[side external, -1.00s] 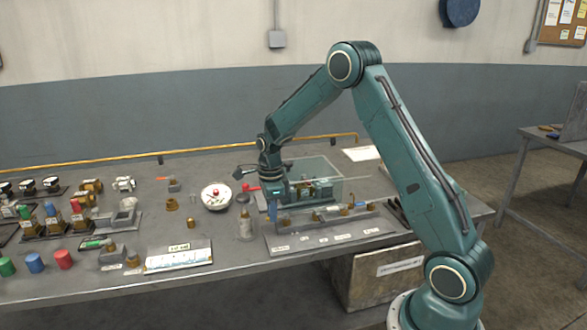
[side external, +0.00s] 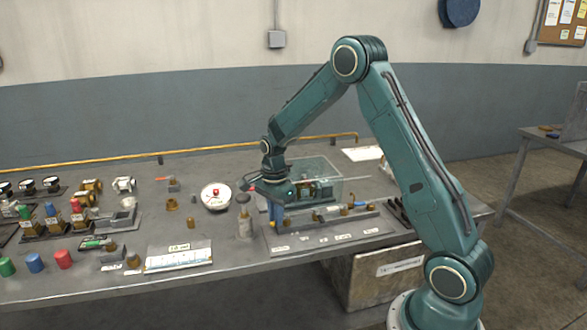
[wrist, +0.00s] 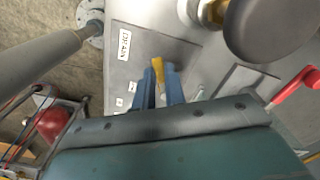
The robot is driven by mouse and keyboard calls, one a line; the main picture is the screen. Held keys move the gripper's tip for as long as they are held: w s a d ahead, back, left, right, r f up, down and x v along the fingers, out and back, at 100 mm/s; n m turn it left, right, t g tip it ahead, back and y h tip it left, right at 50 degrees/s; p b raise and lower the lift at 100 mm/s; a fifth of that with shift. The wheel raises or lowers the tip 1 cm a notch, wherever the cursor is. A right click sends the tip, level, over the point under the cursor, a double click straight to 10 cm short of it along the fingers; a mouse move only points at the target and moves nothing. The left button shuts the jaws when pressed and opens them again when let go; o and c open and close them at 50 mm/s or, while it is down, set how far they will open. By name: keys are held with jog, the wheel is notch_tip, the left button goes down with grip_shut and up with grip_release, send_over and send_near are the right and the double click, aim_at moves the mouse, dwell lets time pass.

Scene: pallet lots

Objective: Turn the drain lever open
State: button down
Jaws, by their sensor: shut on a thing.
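The drain lever (wrist: 158,70) shows in the wrist view as a small yellow piece between my two blue fingers. My gripper (wrist: 160,86) is shut on it, and the fingers hide its lower part. A white label (wrist: 124,41) lies on the grey plate near the fingertips; its print is hard to read. In the side view my gripper (side external: 277,211) is low at the left end of the labelled fixture plate (side external: 300,240). The lever itself cannot be made out there.
A red handle (wrist: 296,85) is to the right in the wrist view. A grey bottle-like fitting (side external: 245,225) stands close left of my gripper. A clear box (side external: 325,175) stands close behind it. A white dish (side external: 207,203) is farther left.

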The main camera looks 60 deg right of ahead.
jog(key=n, duration=0.2)
jog(key=s+n, duration=0.1)
jog(key=shift+s+a+n, duration=0.1)
jog(key=shift+s+n, duration=0.05)
jog(key=shift+n, duration=0.25)
jog(key=n, duration=0.1)
jog(key=s+n, duration=0.1)
jog(key=shift+n, duration=0.4)
jog(key=n, duration=0.2)
jog(key=s+n, duration=0.1)
jog(key=n, duration=0.1)
jog(key=d+n, duration=0.1)
jog(key=shift+s+d+n, duration=0.1)
jog(key=shift+s+n, duration=0.2)
jog(key=shift+n, duration=0.1)
jog(key=c, duration=1.5)
grip_release()
jog(key=shift+o, duration=0.2)
jog(key=shift+r, duration=0.15)
